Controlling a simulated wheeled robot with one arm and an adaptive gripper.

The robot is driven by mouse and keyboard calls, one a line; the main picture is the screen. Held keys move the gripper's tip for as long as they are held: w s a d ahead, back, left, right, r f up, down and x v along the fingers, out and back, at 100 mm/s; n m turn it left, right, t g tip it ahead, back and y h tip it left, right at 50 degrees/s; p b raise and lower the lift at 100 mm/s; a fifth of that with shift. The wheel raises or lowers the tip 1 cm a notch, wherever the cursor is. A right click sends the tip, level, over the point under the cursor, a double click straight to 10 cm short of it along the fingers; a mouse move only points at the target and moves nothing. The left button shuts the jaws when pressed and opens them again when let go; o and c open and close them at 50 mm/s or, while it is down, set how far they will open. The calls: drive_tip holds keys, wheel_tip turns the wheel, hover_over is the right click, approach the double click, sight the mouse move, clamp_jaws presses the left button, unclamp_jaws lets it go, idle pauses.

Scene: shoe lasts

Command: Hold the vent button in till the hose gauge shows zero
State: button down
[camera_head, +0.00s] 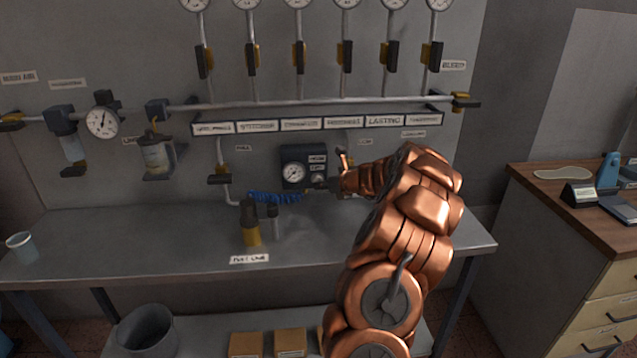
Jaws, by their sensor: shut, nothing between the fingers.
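A dark box (318,153) is mounted on the back panel above the bench. A round white gauge (293,173) sits on its left side; its needle is too small to read surely. A blue coiled hose (273,198) runs just below the box. My gripper (333,185) is shut and empty at the lower right of the box, right of the gauge. I cannot tell whether it touches anything. I cannot make out the vent button; the gripper may cover it.
A yellow and dark tool (250,224) stands on the bench (150,240) beside a grey cylinder (273,220). A cup (22,247) stands at the far left. Valves (300,57) and a pipe (300,103) line the panel above. The bench's left half is mostly clear.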

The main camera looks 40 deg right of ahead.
drive_tip(key=shift+s+a, duration=0.35)
drive_tip(key=shift+s, duration=0.05)
drive_tip(key=shift+s+a, duration=0.75)
drive_tip(key=shift+s, duration=0.25)
drive_tip(key=shift+s+a, duration=0.75)
drive_tip(key=shift+s, duration=0.25)
